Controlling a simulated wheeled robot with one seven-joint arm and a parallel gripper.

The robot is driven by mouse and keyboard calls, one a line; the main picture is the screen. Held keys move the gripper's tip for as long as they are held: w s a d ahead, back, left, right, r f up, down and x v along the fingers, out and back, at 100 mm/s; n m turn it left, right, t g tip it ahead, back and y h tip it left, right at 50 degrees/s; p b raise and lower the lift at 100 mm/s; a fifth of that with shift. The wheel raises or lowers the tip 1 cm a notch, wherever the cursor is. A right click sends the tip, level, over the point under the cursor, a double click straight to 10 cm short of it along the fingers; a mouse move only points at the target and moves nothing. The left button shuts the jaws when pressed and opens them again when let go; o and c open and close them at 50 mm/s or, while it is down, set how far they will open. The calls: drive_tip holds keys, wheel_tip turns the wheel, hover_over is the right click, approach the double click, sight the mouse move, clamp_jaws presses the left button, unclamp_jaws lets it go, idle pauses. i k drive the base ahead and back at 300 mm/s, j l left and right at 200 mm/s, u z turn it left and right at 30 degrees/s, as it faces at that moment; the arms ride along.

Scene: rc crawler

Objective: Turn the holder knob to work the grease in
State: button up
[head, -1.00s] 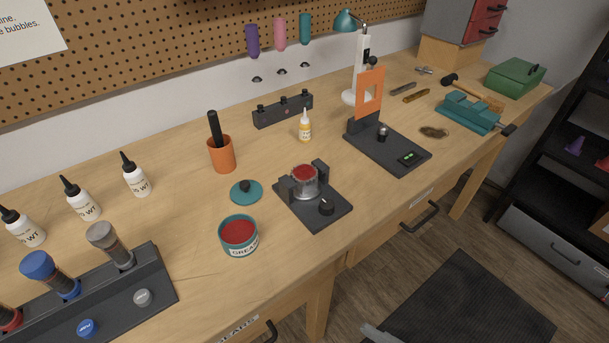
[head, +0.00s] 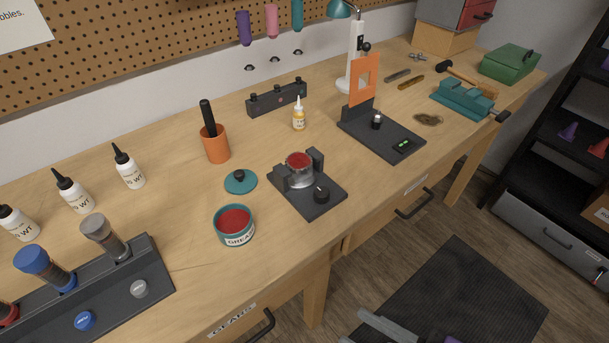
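The holder (head: 298,180) is a dark base on the bench with two upright jaws around a metal part. The part's top is filled with red grease (head: 298,159). The black holder knob (head: 321,194) sits at the front right of this base, with a pale mark on its top. An open teal grease tub (head: 235,226) with red grease stands to the left of the holder. Its teal lid (head: 240,181) lies on the bench behind it. My gripper cannot be made out in this view, and nothing touches the knob.
A dark rack (head: 150,290) fills the front left. A grey piece (head: 385,326), unclear what, shows at the bottom edge.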

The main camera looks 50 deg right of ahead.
sight(321, 194)
drive_tip(key=k+j, duration=0.1)
drive_tip(key=j, duration=0.3)
drive_tip(key=k+j, duration=0.15)
drive_tip(key=j, duration=0.25)
drive_tip(key=k+j, duration=0.1)
drive_tip(key=j, duration=0.3)
